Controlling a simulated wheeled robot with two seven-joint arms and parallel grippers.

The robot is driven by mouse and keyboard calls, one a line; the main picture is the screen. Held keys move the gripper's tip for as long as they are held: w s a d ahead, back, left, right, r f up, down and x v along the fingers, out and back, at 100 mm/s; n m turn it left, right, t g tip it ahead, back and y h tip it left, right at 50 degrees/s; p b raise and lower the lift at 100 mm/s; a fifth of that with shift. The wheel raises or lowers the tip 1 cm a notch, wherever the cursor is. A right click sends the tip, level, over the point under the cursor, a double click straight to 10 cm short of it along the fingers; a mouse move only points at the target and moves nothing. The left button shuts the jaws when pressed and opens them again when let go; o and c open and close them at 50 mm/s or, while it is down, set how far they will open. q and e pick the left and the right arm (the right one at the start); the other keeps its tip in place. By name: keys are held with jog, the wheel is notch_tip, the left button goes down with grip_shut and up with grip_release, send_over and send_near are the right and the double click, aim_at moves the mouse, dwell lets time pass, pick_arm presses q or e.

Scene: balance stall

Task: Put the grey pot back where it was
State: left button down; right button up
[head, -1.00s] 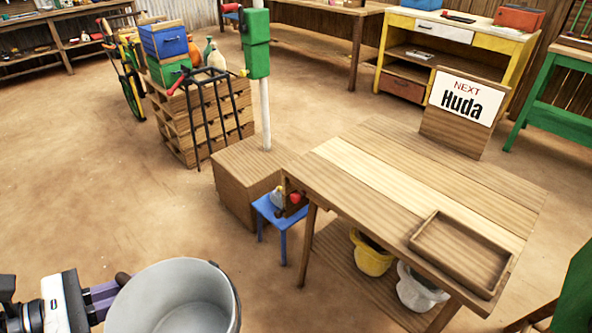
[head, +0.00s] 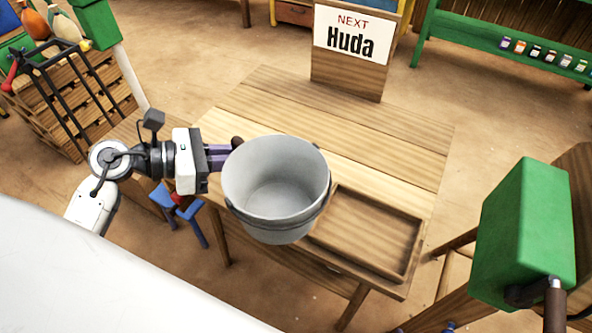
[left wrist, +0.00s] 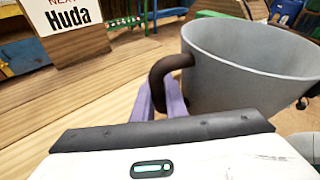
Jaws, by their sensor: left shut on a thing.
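The grey pot (head: 262,220), open-topped and empty inside, is over the near part of the wooden table (head: 330,115) in the head view, overlapping the left end of the tray. In the left wrist view the pot (left wrist: 245,75) fills the upper right. My left gripper (head: 226,156) comes in from the left and its purple fingers (left wrist: 163,98) are shut on the pot's dark brown handle. The pot looks upright or slightly tilted. Its base is hidden, so I cannot tell whether it touches the table. My right gripper is not in view.
A shallow wooden tray (head: 372,235) lies on the table's near right. A "NEXT Huda" sign (head: 352,50) stands at its far edge. The table's middle and far planks are clear. A green box (head: 525,230) is at the right. A blue stool (head: 190,212) is at the table's left.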

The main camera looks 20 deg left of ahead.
pick_arm(q)
jog(key=w+a+f+n+t+y+b, duration=0.1)
jog(key=w+a+f+n+t+y, duration=0.25)
jog(key=w+a, duration=0.65)
jog(key=shift+n+y, duration=0.35)
jog(key=f, duration=0.1)
jog(key=a+f, duration=0.1)
jog(key=f, duration=0.1)
jog(key=f+b, duration=0.1)
jog(key=shift+s+a+f, duration=0.25)
notch_tip(320, 180, down, 4)
jog(key=shift+r+b, duration=0.1)
jog(key=shift+b, duration=0.4)
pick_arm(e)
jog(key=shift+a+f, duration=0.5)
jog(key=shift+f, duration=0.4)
pick_arm(q)
jog(key=shift+f, duration=0.2)
jog(key=shift+f, duration=0.15)
jog(key=c, duration=1.8)
grip_release()
